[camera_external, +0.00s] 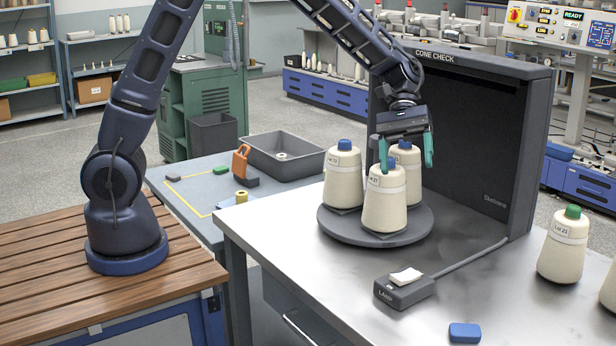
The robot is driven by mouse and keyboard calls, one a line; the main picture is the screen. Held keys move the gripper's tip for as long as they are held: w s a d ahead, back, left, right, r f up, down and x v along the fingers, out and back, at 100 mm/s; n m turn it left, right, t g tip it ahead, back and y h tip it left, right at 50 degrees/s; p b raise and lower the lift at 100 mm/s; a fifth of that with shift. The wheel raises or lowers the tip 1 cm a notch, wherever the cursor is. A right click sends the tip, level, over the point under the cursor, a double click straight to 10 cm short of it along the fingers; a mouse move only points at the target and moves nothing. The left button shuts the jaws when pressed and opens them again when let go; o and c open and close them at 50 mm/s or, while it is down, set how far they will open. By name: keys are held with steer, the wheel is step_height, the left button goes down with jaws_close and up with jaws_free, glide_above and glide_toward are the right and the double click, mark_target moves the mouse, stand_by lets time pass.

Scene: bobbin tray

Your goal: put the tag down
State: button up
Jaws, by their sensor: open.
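My gripper (406,153) is open, with its teal fingers pointing down over the round dark turntable (375,240). One finger is in front of the back right cone's left side and the other is at its right; I cannot tell whether either touches it. Three cream yarn cones with blue tops stand upright on the turntable: left (343,180), front (385,205) and back right (408,175). Paper labels show on the cones. I see no separate tag in the gripper, and cannot tell which thing is the tag.
A dark CONE CHECK panel (470,140) stands behind the turntable. A LAMP switch box (400,292), a blue block (465,332) and a green-topped cone (562,250) are on the metal table. A grey tray (268,163) and an orange clip-like piece (241,162) are on the side table.

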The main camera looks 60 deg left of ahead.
steer(key=s+a+r+m+t+y, duration=0.1)
steer(key=s+a+r+t, duration=0.2)
steer(key=a, duration=0.4)
steer(key=s+a+r+m+y, duration=0.1)
steer(key=s+a+r, duration=0.2)
steer(key=a+r, duration=0.3)
steer(key=s+a+r+m+t+y, duration=0.1)
steer(key=s+a+r+t, duration=0.2)
steer(key=a, duration=0.5)
steer(key=s+a+r+m+t+y, duration=0.1)
steer(key=s+a+t+y, duration=0.3)
steer(key=s+a, duration=1.2)
steer(key=shift+a+m+t, duration=0.3)
steer(key=shift+a+m, duration=0.4)
steer(key=shift+o, duration=0.6)
steer(key=shift+s, duration=0.1)
